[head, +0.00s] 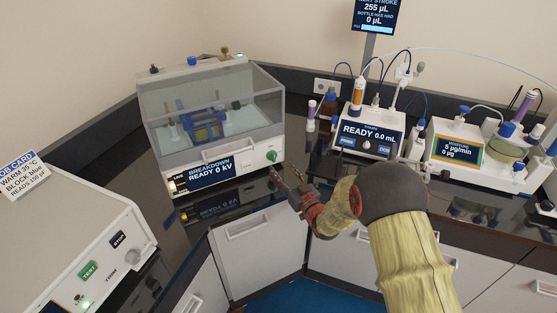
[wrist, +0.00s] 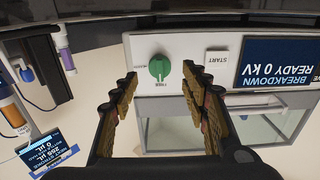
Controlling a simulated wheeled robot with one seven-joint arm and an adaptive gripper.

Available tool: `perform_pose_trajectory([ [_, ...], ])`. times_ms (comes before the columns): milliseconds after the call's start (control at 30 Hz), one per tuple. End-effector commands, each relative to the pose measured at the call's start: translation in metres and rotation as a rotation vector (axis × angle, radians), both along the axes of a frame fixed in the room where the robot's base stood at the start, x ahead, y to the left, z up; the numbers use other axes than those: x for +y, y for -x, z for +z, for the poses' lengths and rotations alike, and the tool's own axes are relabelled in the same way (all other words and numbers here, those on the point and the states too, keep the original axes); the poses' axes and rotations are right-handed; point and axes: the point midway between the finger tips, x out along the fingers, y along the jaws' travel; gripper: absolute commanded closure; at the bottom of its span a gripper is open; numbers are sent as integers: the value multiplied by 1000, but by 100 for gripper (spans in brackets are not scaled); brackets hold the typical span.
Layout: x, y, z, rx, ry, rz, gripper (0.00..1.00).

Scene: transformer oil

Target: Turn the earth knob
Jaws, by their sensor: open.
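A round green knob (head: 271,156) sits at the right end of the front panel of the breakdown tester (head: 225,165). In the wrist view, which is upside down, the green knob (wrist: 159,67) has a pale line across it and a small label I cannot read. My gripper (head: 287,177) is open and empty just in front of the panel, slightly right of and below the knob in the head view. In the wrist view its fingertips (wrist: 160,82) stand on either side of the knob, with visible gaps. No contact shows.
A START button (wrist: 216,58) and a display reading READY 0 kV (wrist: 272,62) are beside the knob. The tester's clear chamber (head: 212,108) is above. A titrator (head: 367,134) and bottles stand right of my gripper. Another box with a grey knob (head: 140,256) is at lower left.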

Motion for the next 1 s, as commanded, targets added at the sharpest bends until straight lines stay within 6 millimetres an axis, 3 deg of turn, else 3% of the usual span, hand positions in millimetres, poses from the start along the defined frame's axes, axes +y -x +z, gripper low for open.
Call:
perform_pose_trajectory([
  [200,17,-31,-1,-1,0,0,54],
  [400,27,-48,-1,1,0,-2,54],
  [767,29,-52,0,1,0,-2,55],
  [1000,29,-52,0,0,1,-2,69],
])
